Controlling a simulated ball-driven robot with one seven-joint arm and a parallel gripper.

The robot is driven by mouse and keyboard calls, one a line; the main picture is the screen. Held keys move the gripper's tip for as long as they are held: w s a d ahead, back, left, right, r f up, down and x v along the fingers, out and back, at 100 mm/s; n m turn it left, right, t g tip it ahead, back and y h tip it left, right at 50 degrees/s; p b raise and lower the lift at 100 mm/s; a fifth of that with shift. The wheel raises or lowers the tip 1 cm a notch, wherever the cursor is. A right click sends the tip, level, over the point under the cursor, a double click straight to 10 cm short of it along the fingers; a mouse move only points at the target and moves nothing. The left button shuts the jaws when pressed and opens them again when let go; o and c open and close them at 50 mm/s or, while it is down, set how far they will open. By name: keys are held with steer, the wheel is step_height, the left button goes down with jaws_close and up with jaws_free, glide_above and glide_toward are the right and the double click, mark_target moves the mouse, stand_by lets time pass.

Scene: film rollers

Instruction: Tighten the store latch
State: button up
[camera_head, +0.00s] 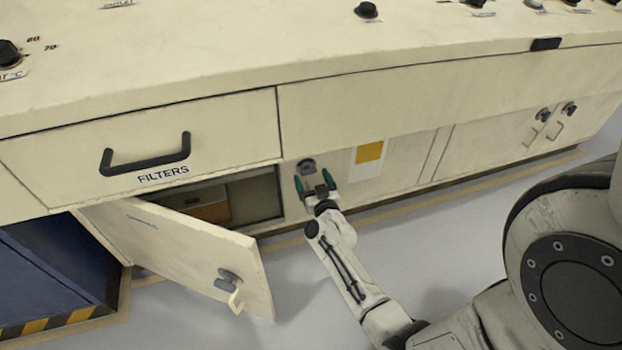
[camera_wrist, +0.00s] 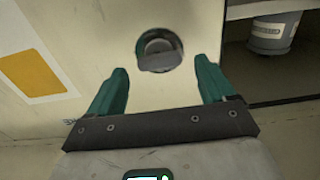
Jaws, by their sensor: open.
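A round grey latch (camera_head: 306,167) with a flat grip bar sits on the cream cabinet front, right of the open compartment. In the wrist view the latch (camera_wrist: 159,50) lies just beyond the fingertips, roughly centred between them. My gripper (camera_head: 313,178) is open and empty, with its green fingers pointing at the panel. It also shows in the wrist view (camera_wrist: 161,68). No contact with the latch is visible. Another grey latch (camera_head: 230,277) with a pale handle is on the open door (camera_head: 180,250). No label names either latch as the store latch.
The open door swings out at lower left, beside my forearm. The compartment (camera_head: 255,195) holds a brown box (camera_head: 208,206); a grey canister (camera_wrist: 273,35) shows in the wrist view. The FILTERS drawer handle (camera_head: 146,156) projects above. The floor (camera_head: 440,240) at right is clear.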

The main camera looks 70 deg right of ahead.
steer(key=shift+x, duration=0.8)
steer(key=shift+c, duration=0.2)
steer(key=c, duration=1)
